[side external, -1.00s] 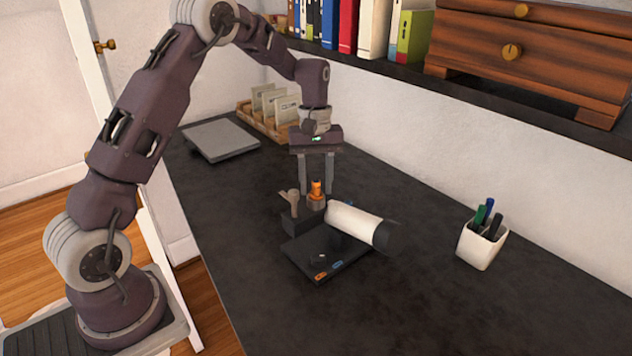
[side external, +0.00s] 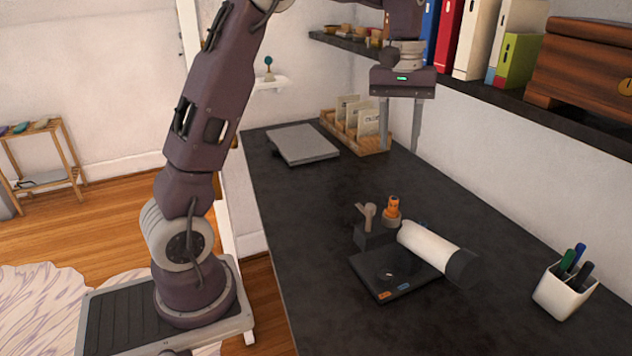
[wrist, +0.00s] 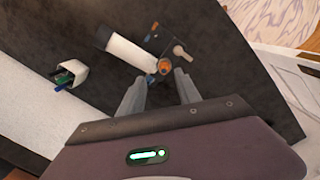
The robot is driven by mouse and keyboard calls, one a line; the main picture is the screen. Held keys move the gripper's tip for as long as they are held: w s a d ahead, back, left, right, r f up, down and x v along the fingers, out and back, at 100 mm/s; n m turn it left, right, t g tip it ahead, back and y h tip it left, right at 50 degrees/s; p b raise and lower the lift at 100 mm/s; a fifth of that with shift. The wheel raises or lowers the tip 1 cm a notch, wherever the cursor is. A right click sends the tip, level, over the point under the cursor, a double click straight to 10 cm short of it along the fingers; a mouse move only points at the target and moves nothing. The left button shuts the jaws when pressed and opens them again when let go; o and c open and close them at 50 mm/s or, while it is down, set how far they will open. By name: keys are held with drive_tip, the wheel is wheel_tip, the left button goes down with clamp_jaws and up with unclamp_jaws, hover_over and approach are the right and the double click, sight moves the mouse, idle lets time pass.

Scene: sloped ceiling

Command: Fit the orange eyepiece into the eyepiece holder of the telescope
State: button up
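The orange eyepiece (side external: 393,205) stands upright at the end of the white telescope tube (side external: 428,245). Its lower end is in the holder (side external: 391,220), as far as I can see; how deep it sits cannot be told. It also shows in the wrist view (wrist: 164,66), just beyond my fingertips. My gripper (side external: 400,148) is high above the table, clear of the eyepiece. Its two fingers are apart with nothing between them, as the wrist view (wrist: 160,78) also shows. The telescope rests on a dark base plate (side external: 400,285).
A tan knob-like piece (side external: 367,215) on a dark block stands left of the eyepiece. A white pen cup (side external: 562,292) is at right. A grey flat slab (side external: 302,144) and a wooden card rack (side external: 352,137) lie at the back. A shelf (side external: 480,92) with books runs along the wall.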

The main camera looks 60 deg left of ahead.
drive_tip(key=s+d+r+m+t, duration=0.2)
drive_tip(key=s+d+r+m, duration=0.3)
drive_tip(key=s, duration=0.6)
drive_tip(key=s+d+f+m+t, duration=0.1)
drive_tip(key=s+d+f+m, duration=0.1)
drive_tip(key=s, duration=0.5)
drive_tip(key=s+d+f+m+t, duration=0.2)
drive_tip(key=s+d+f, duration=0.1)
drive_tip(key=s, duration=0.5)
drive_tip(key=shift+d+m+y, duration=0.15)
drive_tip(key=shift+m+y, duration=0.25)
drive_tip(key=shift+c, duration=0.2)
